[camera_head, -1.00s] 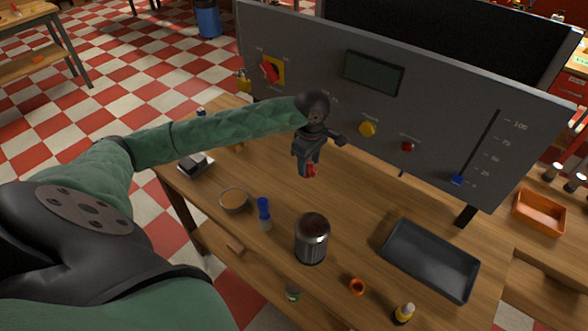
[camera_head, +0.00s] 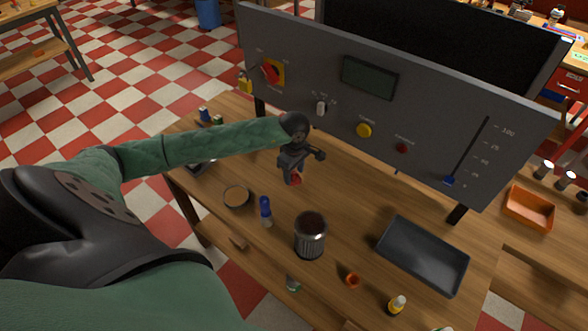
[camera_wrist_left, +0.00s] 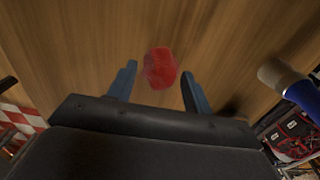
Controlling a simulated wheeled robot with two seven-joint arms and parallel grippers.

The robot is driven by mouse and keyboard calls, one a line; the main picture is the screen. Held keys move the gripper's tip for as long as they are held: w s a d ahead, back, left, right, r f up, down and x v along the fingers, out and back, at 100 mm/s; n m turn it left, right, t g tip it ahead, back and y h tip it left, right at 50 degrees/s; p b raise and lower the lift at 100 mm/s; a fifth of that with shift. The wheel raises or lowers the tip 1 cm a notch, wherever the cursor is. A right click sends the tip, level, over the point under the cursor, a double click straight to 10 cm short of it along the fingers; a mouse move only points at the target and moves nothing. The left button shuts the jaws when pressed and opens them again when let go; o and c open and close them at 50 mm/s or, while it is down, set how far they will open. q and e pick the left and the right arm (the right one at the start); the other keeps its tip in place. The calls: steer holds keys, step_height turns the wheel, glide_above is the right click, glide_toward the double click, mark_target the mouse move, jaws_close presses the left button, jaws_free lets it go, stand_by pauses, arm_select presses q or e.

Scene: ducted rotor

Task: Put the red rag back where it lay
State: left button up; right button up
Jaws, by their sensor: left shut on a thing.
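The red rag (camera_head: 296,180) is a small crumpled red piece at the tip of my left gripper (camera_head: 291,179), over the middle of the wooden table (camera_head: 345,200). In the left wrist view the rag (camera_wrist_left: 160,68) shows between the two blue-grey fingers of my left gripper (camera_wrist_left: 158,84), with bare wood behind it. My left gripper is shut on the rag. I cannot tell whether the rag touches the tabletop. My right gripper is not in view.
A blue-capped bottle (camera_head: 265,210), a round bowl (camera_head: 236,196) and a dark metal canister (camera_head: 310,236) stand nearby. A black tray (camera_head: 422,256) lies at right. The grey control panel (camera_head: 395,110) rises behind the gripper. Bare wood lies between the gripper and the tray.

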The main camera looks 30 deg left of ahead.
mark_target(294, 171)
arm_select(q)
steer(key=shift+f, duration=0.15)
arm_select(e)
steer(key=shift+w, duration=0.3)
arm_select(q)
steer(key=o, duration=1)
steer(key=shift+c, duration=0.2)
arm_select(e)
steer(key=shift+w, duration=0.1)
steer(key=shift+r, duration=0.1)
arm_select(q)
steer(key=shift+r+b, duration=0.45)
step_height(294, 171, up, 3)
steer(key=shift+r+b, duration=0.1)
steer(key=shift+b, duration=0.9)
step_height(294, 171, up, 8)
steer(key=b, duration=0.3)
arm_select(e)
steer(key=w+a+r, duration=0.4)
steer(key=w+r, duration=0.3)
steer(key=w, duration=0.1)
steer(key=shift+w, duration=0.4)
